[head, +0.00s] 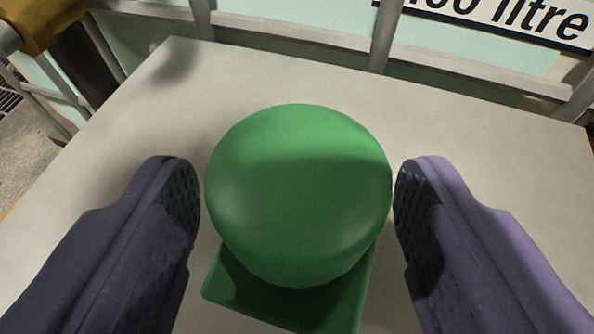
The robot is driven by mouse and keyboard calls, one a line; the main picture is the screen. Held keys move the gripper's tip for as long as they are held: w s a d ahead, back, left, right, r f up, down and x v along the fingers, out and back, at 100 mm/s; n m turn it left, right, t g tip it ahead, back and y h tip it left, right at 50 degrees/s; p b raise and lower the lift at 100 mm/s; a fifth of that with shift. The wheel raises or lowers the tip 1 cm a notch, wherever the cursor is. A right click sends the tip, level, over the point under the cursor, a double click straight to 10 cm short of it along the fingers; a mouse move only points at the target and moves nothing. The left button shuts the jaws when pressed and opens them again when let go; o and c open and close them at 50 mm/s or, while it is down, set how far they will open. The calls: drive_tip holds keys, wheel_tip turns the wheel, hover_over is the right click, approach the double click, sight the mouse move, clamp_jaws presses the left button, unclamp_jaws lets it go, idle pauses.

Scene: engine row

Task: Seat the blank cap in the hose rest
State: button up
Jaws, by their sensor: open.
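A round green cap (298,190) fills the middle of the head view; I take it to be the blank cap. Directly below it in the picture, a flat green square-cornered piece (285,296) shows, partly hidden by the cap. It looks like the hose rest, but I cannot tell for sure, nor how the cap sits on it. My gripper (298,192) is open, with one dark purple finger on each side of the cap. A narrow gap shows between the cap and each finger pad.
The pale table top (120,170) around the cap is clear. Behind its far edge stand grey metal rails (385,35) and a sign (500,15) reading "litre". A yellow-brown fitting (40,20) is at the top left.

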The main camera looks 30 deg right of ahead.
drive_tip(key=shift+w+d+f, duration=0.15)
drive_tip(key=shift+w+d, duration=0.15)
drive_tip(key=shift+w, duration=0.1)
drive_tip(key=shift+c, duration=0.4)
drive_tip(key=c, duration=1)
